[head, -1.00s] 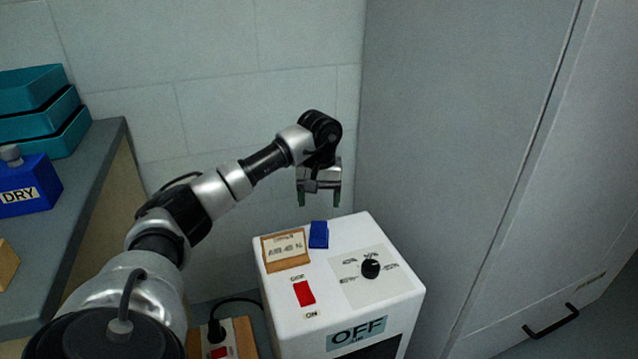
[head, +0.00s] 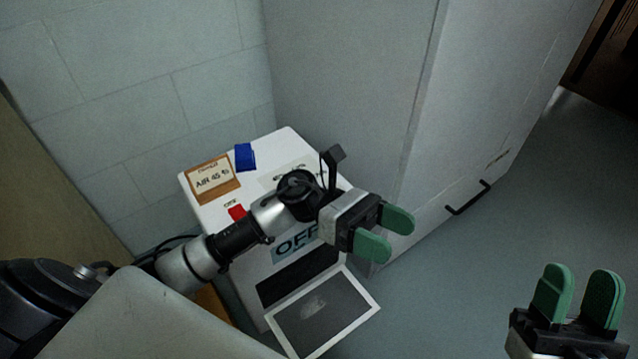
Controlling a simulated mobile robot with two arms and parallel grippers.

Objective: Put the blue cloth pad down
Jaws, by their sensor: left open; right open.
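The blue cloth pad (head: 245,157) lies on the back of the white machine's top (head: 283,143), beside a wood-framed card reading "AIR 45 %" (head: 212,178). My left gripper (head: 392,234) is open and empty in front of the machine, well apart from the pad, with its green fingers pointing right. My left arm hides the dial and part of the machine's top. My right gripper (head: 582,294) is open and empty at the lower right, with its green fingers pointing up.
The red switch (head: 237,213) and the "OFF" display (head: 296,242) show on the machine. A white-edged panel with a dark face (head: 322,313) juts out low at its front. A tall grey cabinet (head: 350,90) with a black handle (head: 468,197) stands behind. The floor at right is clear.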

